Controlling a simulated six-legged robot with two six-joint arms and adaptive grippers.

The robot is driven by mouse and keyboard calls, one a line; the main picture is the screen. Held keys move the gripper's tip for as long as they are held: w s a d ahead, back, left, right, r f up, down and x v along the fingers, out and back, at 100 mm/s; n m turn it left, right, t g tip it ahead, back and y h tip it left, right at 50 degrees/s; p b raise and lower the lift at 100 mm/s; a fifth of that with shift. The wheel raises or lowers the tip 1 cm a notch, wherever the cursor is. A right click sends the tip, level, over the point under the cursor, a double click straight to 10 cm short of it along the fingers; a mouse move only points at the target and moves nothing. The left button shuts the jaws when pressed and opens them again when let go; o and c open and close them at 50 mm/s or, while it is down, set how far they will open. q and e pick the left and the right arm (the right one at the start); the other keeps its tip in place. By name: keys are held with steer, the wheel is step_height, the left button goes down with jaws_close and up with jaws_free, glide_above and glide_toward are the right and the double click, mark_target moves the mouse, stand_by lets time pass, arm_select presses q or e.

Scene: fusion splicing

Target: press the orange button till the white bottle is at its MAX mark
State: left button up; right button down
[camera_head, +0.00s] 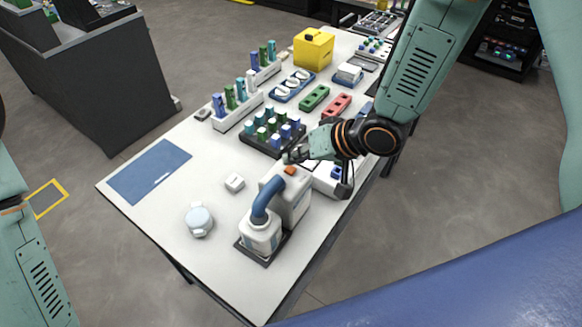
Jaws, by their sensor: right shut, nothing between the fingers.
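The white bottle (261,236) stands upright on a dark tray (249,252) near the table's front edge. A thick blue curved pipe (264,198) runs from a white dispenser (295,203) down to the bottle's top. The bottle's MAX mark and liquid level are too small to make out. The orange button (290,170) is on top of the dispenser. My right gripper (291,158) is shut and empty, with its tips right by the button; I cannot tell whether they touch it. My left arm shows at the left edge, but its gripper is out of view.
A round white-lidded jar (199,220) and a small white box (234,183) stand left of the dispenser. A blue mat (149,171) lies at the table's left. Behind are a dark rack (262,143) of coloured pieces and a yellow box (313,48). The front left is clear.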

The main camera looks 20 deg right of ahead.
steer(key=shift+w+f, duration=0.1)
steer(key=shift+w, duration=0.1)
steer(key=shift+s+f, duration=0.15)
steer(key=shift+f, duration=0.1)
steer(key=shift+f, duration=0.1)
steer(key=shift+f, duration=0.1)
stand_by(0.5)
steer(key=shift+f, duration=0.35)
stand_by(0.5)
steer(key=shift+r, duration=0.1)
steer(key=shift+r+p, duration=0.85)
steer(key=shift+p, duration=0.1)
